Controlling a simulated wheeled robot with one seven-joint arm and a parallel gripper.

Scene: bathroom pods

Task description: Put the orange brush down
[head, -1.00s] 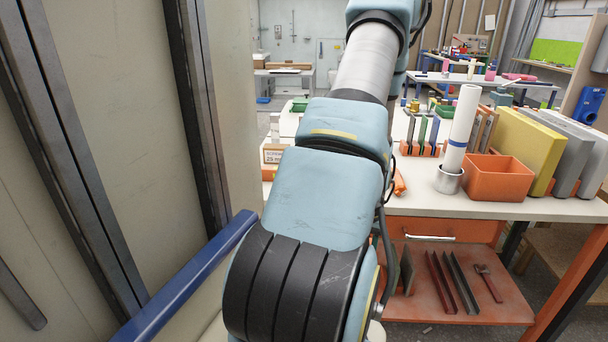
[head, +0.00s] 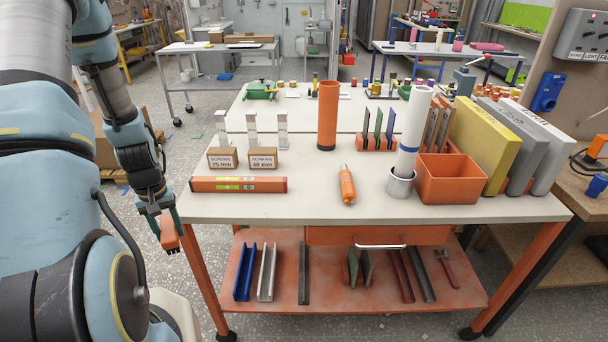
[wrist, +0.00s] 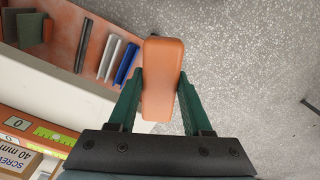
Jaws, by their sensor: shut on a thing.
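My gripper (head: 164,222) hangs off the left end of the workbench (head: 350,213), beside its front left corner and a little below its top. It is shut on the orange brush (wrist: 162,78), whose smooth orange back shows between the green fingers in the wrist view. In the head view the brush (head: 169,236) is partly hidden by the fingers.
An orange level (head: 238,184) lies near the bench's left edge, with two screw boxes (head: 222,158) behind it. The bench front between level and tool is clear.

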